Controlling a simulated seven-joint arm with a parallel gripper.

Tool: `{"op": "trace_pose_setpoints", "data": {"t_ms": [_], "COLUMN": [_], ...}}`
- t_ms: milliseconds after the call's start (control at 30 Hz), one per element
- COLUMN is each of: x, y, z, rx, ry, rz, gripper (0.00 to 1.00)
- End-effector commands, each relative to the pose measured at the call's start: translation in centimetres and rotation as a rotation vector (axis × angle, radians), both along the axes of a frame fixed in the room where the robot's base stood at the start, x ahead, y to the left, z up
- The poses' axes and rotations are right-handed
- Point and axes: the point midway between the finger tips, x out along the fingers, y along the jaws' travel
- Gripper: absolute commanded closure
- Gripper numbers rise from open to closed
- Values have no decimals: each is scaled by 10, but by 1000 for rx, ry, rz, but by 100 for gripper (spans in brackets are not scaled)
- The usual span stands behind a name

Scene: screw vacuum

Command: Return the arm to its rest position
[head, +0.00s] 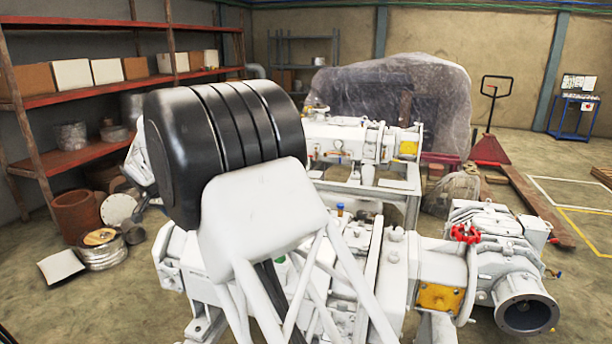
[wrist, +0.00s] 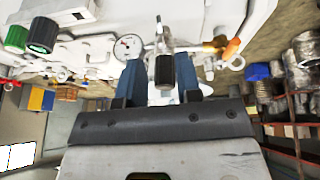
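In the wrist view, which looks upside down, my gripper (wrist: 162,75) shows two blue fingers with a gap between them. A small dark cylinder with a silver stem (wrist: 164,68) appears in that gap, with space on both sides; I cannot tell its depth. White machinery (wrist: 85,45) with a round gauge (wrist: 128,47) and green caps (wrist: 42,35) lies beyond the fingers. In the head view, a large black ribbed cylinder and white frame, apparently my arm, cover the left and middle. My gripper is hidden there.
A white pump machine (head: 435,262) with a red valve handle (head: 465,233) stands in front. Another white machine (head: 350,140) stands behind it, near a plastic-wrapped bulk (head: 425,95). Shelves with boxes (head: 120,88) line the left wall. Open floor shows at right.

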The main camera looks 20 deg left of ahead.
Motion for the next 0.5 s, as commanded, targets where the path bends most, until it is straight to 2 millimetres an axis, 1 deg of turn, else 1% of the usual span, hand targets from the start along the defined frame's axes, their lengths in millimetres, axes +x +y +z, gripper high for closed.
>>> {"op": "trace_pose_setpoints", "data": {"t_ms": [167,267,367,467,500], "x": [2,6,13,21,25], "y": [-5,-16,-36,-63,-76], "z": [3,10,18,31,37], "rx": [0,1,-2,-4,-4], "ry": [1,4,11,17,20], "rz": [-1,-2,-5,-8,-8], "gripper": [68,68,68,68,68]}}
